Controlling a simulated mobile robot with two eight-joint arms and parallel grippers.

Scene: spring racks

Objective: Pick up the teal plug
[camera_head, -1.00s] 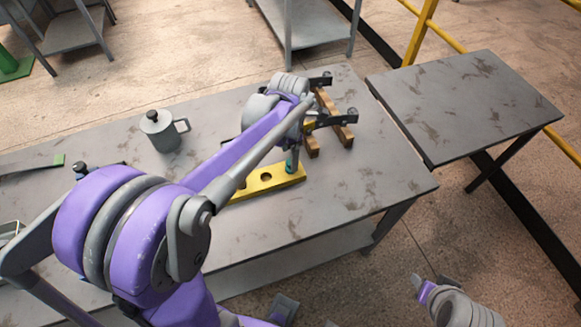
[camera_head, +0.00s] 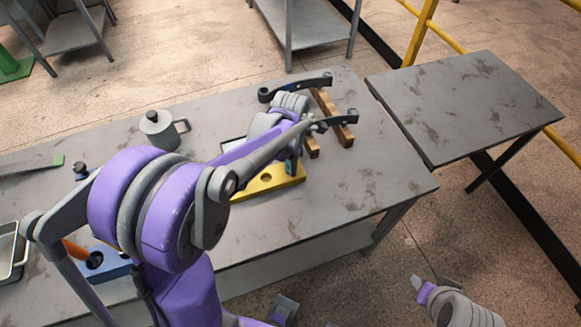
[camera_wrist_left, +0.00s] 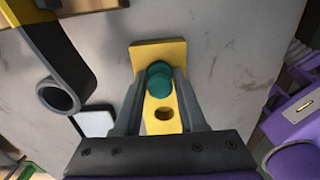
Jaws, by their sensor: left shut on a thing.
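The teal plug (camera_head: 291,167) is at the right end of the yellow holed block (camera_head: 285,183) on the grey table. My left gripper (camera_head: 292,157) is over that end, largely hidden by its own wrist. In the left wrist view, my left gripper (camera_wrist_left: 158,92) is shut on the teal plug (camera_wrist_left: 157,80), with one finger on each side. The yellow block (camera_wrist_left: 158,54) lies below it, with an empty hole beside the plug. I cannot tell whether the plug is still seated or lifted. Part of my right arm shows at lower right; its fingers are unclear.
Dark leaf springs (camera_head: 298,87) lie across wooden rails (camera_head: 326,105) behind my left wrist. A grey lidded mug (camera_head: 160,130) stands left of them. A blue block (camera_head: 108,267) with an orange handle (camera_head: 74,249) is at lower left. The table's right end is clear.

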